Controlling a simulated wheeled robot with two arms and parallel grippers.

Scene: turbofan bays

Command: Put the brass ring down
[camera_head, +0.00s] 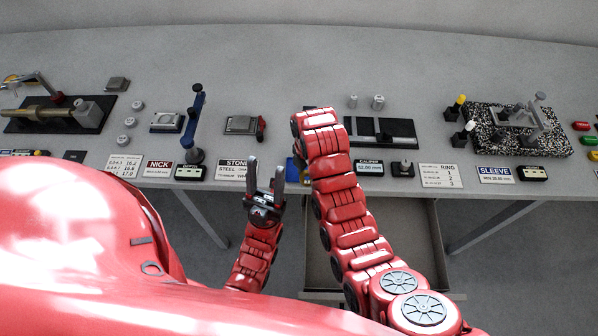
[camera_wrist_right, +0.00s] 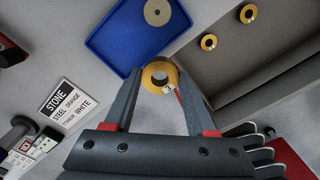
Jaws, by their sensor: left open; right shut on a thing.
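The brass ring (camera_wrist_right: 159,76) carries a small white tag marked 3. My right gripper (camera_wrist_right: 161,82) is shut on it, with a fingertip on each side. In the right wrist view the ring overlaps the near corner of a blue tray (camera_wrist_right: 112,38); its height above the tray cannot be told. In the head view my right arm hides the ring and the right gripper, and only a sliver of the blue tray (camera_head: 291,170) shows. My left gripper (camera_head: 266,163) is open and empty at the table's front edge, before the STONE card (camera_head: 232,172).
A pale disc (camera_wrist_right: 158,12) lies in the tray. Two other brass rings (camera_wrist_right: 248,13) (camera_wrist_right: 208,42) lie on a grey surface to the right. An open drawer (camera_head: 432,262) is below the table. Fixtures and cards line the table; its back strip is clear.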

